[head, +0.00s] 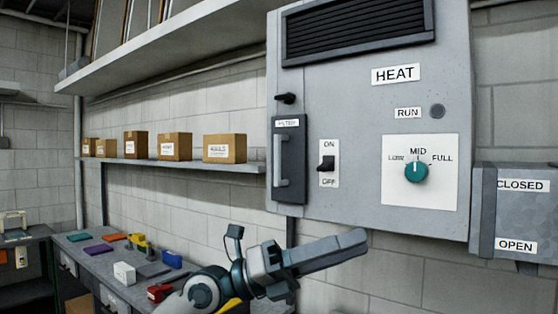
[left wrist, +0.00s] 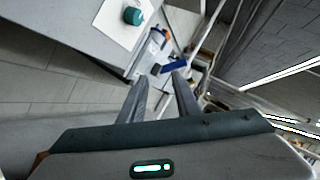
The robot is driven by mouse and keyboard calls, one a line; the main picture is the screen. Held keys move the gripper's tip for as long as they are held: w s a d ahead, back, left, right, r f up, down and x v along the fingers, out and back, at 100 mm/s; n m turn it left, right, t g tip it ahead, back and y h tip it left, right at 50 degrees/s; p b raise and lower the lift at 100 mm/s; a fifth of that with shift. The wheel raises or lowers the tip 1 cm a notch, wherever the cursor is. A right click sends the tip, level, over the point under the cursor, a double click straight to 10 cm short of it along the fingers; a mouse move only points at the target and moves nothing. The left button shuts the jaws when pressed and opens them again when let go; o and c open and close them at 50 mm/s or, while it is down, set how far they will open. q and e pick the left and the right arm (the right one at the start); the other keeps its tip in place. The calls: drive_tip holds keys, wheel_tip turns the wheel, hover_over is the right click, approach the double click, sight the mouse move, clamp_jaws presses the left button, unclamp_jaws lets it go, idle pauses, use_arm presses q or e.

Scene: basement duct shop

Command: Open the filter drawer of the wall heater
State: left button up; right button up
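The grey wall heater (head: 350,100) is at the right in the head view. Its narrow dark filter drawer (head: 290,185), with a label on top, is at the heater's lower left and looks flush with the front. A grey vertical handle (head: 281,168) is on the drawer. A black latch-like knob (head: 286,98) sits just above it. My left gripper (head: 362,239) is below the heater, apart from the handle, pointing right. In the left wrist view, its two fingers (left wrist: 161,78) are apart with nothing between them. My right gripper is not in view.
The heater also has an ON/OFF switch (head: 326,164) and a teal dial (head: 416,171) near MID. A grey box (head: 520,215) marked CLOSED and OPEN is at the right. A shelf of cartons (head: 180,163) and a cluttered workbench (head: 100,262) are at the left.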

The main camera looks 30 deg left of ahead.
sight(275, 153)
use_arm(q)
drive_tip(key=a+r+n+t+y, duration=0.1)
drive_tip(key=a+r+t+y, duration=0.1)
drive_tip(key=a+r+y, duration=0.2)
drive_tip(key=s+a+r+n+t+y, duration=0.1)
drive_tip(key=a+r+t+y, duration=0.2)
drive_tip(key=a+r+y, duration=0.2)
drive_tip(key=s+a+r+n+t+y, duration=0.1)
drive_tip(key=a+r+t+y, duration=0.1)
drive_tip(key=a+r+y, duration=0.3)
drive_tip(key=a+y, duration=0.4)
drive_tip(key=a, duration=0.6)
drive_tip(key=shift+s+r+n+t, duration=0.2)
drive_tip(key=shift+r+n+t, duration=0.05)
drive_tip(key=shift+n+t, duration=0.05)
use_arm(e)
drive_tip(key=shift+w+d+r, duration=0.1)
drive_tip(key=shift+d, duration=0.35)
use_arm(q)
drive_tip(key=shift+w+d, duration=0.1)
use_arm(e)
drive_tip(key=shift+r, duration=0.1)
